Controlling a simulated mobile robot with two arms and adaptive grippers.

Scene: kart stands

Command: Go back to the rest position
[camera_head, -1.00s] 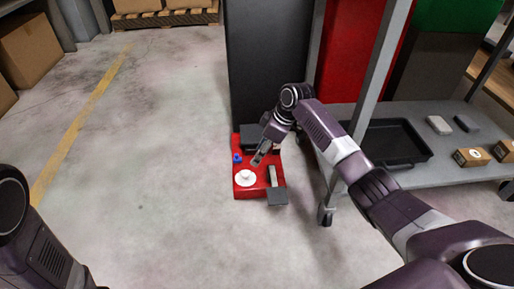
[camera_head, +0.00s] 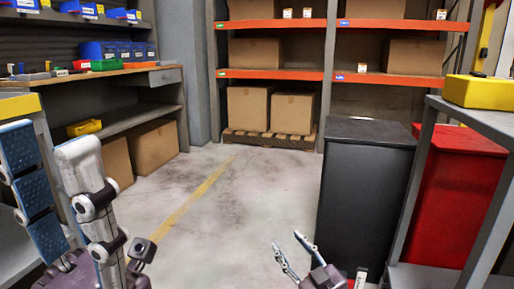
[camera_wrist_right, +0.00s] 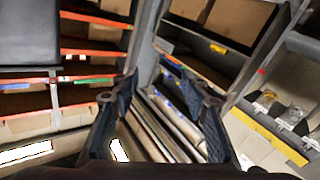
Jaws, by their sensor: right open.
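My left gripper (camera_head: 46,140) is at the left edge of the head view, pointing up and close to the camera. Its two fingers stand apart with nothing between them. My right gripper (camera_head: 288,240) is low in the middle of the head view, left of the black cabinet. Its fingers are spread and empty. Its wrist view also shows the right gripper's two dark fingers (camera_wrist_right: 160,105) apart, with only distant shelving between them.
The black cabinet (camera_head: 365,190) and red cabinet (camera_head: 460,195) stand right, by a grey metal rack (camera_head: 425,150) with a yellow box (camera_head: 485,92). A workbench (camera_head: 110,78) with bins is left. Orange-beamed shelves (camera_head: 275,75) stand behind. The middle floor (camera_head: 235,215) is clear.

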